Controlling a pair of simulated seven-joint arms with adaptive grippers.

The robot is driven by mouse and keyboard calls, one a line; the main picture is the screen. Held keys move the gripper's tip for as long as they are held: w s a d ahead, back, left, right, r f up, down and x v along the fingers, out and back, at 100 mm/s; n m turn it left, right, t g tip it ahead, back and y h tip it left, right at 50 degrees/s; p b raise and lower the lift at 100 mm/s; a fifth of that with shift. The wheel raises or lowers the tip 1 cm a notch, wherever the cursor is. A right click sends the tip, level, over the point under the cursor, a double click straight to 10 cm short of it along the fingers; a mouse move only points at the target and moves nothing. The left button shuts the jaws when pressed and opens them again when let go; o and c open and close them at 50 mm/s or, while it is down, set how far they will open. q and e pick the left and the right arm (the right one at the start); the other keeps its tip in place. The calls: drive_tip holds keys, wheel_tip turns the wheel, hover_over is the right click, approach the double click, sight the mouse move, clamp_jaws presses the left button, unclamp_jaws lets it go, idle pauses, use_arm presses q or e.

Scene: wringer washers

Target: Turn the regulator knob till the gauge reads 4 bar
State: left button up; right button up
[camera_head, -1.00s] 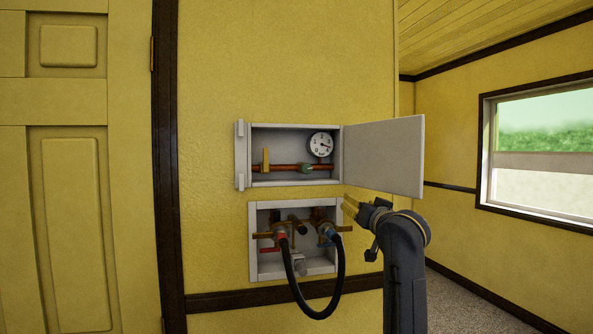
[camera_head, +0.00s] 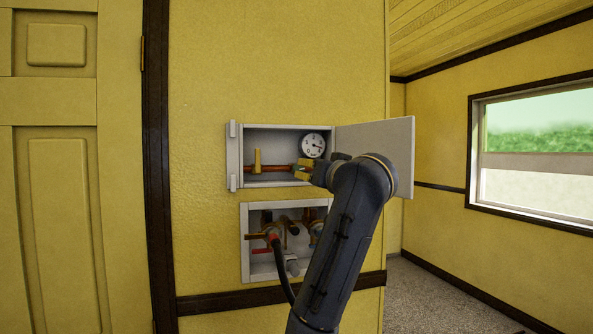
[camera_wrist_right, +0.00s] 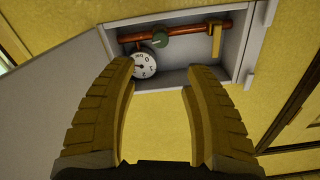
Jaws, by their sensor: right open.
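The green regulator knob (camera_wrist_right: 160,41) sits on a copper pipe in the open upper wall box. In the head view it is mostly hidden by my right gripper (camera_head: 303,170). The white round gauge (camera_head: 313,145) is beside the knob; it also shows in the right wrist view (camera_wrist_right: 144,64). Its numbers and needle are too small to read surely. In the right wrist view my right gripper (camera_wrist_right: 160,70) is open and empty. Its yellow fingers point at the box, with the knob beyond them, between the tips and apart from them. My left gripper is not in view.
A yellow lever (camera_head: 257,160) stands on the same pipe, left of the knob. The box's grey door (camera_head: 400,140) hangs open to the right, behind my right arm. Below, a second box (camera_head: 246,250) holds taps and a black hose (camera_head: 283,275).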

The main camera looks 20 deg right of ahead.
sight(299, 168)
drive_tip(key=w, duration=1.4)
drive_tip(key=shift+w+a, duration=0.15)
drive_tip(key=shift+w, duration=0.05)
clamp_jaws()
